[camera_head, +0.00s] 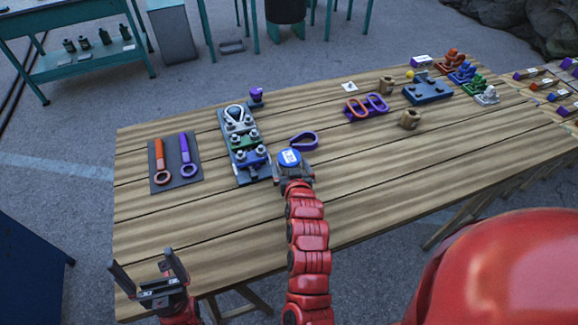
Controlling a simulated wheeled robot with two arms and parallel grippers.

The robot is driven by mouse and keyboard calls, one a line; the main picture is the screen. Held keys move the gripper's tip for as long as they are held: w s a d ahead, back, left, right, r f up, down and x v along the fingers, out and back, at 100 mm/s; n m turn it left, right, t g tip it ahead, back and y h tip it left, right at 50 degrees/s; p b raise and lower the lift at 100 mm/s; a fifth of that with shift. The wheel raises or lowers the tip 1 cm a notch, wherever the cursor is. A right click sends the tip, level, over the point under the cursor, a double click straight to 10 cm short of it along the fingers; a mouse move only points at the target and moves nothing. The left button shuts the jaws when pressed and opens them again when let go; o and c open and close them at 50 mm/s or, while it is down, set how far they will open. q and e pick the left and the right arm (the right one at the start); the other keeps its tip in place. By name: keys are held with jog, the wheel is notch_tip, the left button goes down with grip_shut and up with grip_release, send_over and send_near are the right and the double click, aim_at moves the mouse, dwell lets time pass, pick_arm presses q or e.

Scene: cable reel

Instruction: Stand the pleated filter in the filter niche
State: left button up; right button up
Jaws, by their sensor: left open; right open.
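I cannot make out a pleated filter or a filter niche for certain. A round blue-topped thing with white marks (289,156) is at the fingertips of my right gripper (292,168), over the table (400,165); I cannot tell whether it is the filter or whether the fingers touch it. The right gripper is open, its arm reaching up from the bottom middle. My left gripper (148,272) is open and empty at the table's front left, fingers pointing up.
A dark mat (174,171) bears an orange and a purple wrench. Beside it is a long board (232,135) with bolts and coloured blocks. A purple loop (304,141) lies close right of the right gripper. A blue block (428,92) stands farther right. The front middle is clear.

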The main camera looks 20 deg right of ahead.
jog(key=shift+w+d+f+p, duration=0.1)
jog(key=shift+w+p, duration=0.2)
jog(key=shift+w, duration=0.1)
jog(key=p+x, duration=0.1)
jog(key=x, duration=0.2)
jog(key=shift+w+f, duration=0.35)
jog(key=shift+c, duration=0.2)
grip_shut()
jog(key=shift+r, duration=0.1)
